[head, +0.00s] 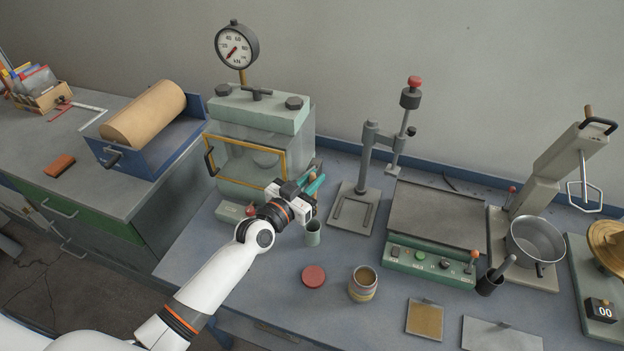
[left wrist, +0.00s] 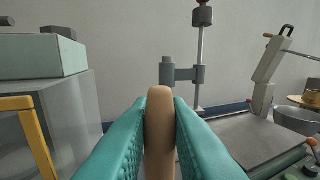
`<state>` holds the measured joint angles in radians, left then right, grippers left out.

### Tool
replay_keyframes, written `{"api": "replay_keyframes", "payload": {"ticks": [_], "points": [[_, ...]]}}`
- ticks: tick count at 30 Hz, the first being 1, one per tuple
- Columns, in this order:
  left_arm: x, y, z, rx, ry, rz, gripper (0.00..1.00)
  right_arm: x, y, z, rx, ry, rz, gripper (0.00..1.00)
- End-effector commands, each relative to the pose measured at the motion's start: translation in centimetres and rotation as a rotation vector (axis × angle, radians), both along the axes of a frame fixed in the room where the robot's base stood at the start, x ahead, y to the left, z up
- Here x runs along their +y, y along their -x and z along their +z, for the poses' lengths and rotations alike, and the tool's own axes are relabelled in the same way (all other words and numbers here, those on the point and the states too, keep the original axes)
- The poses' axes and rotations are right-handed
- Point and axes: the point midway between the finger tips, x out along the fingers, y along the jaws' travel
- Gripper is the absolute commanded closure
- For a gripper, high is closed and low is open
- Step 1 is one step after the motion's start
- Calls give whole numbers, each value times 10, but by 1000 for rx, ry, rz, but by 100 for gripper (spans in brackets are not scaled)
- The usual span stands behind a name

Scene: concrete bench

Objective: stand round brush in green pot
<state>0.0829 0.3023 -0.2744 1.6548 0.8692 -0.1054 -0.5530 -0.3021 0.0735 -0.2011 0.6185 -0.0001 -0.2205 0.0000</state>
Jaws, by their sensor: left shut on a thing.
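My left gripper (head: 312,186), with teal fingers, is above the bench in front of the glass-fronted press. In the left wrist view its fingers (left wrist: 160,125) are shut on the round brush (left wrist: 160,133), whose tan rounded handle stands upright between them. The brush's lower end is hidden. The small green pot (head: 313,238) stands upright on the bench, just below and close to the gripper. I cannot see into its bottom. My right gripper is not in view.
A red round lid (head: 313,276) and an open jar (head: 363,286) stand in front of the pot. The green press (head: 262,113) is behind the gripper, and a grey stand (head: 355,207) is to the right.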

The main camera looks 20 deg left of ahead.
Motion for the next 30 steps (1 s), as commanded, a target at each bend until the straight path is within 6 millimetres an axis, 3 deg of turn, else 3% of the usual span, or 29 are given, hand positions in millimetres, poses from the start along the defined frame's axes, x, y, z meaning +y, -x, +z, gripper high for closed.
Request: {"api": "replay_keyframes", "payload": {"ticks": [30], "points": [[0, 0, -86, -1, -2, 1, 100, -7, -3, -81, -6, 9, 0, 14]]}}
